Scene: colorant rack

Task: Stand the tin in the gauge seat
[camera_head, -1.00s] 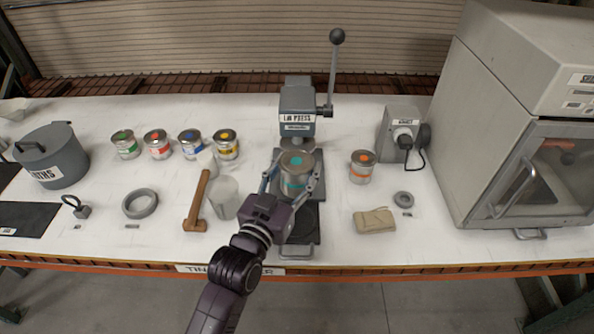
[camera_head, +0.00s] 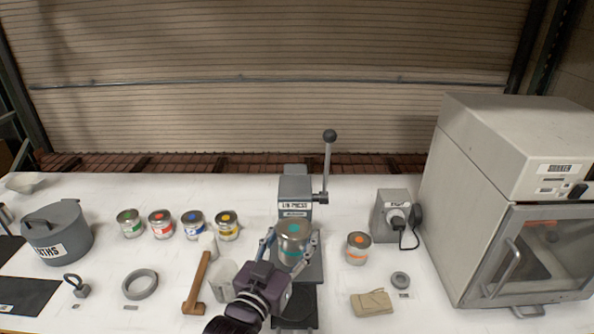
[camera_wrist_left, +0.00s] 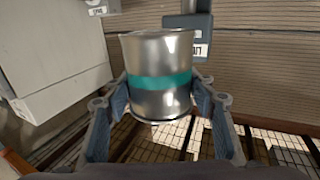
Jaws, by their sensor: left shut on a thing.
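My left gripper (camera_head: 289,248) is shut on a silver tin with a teal band and teal lid dot (camera_head: 292,246). The tin is upright and held in front of the grey lid press (camera_head: 296,206). In the left wrist view the tin (camera_wrist_left: 160,103) sits between both fingers, and its bottom rim shows clear of the surface behind. A dark plate with a round disc (camera_head: 298,303) lies in front of the press, partly hidden by my gripper. No readable label marks the gauge seat, so I cannot tell which part it is. My right gripper is out of view.
An orange-banded tin (camera_head: 358,249) stands right of the press, with a tan cloth (camera_head: 372,302) in front. Several coloured tins, a grey ring (camera_head: 140,284) and a pot (camera_head: 57,233) stand further left.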

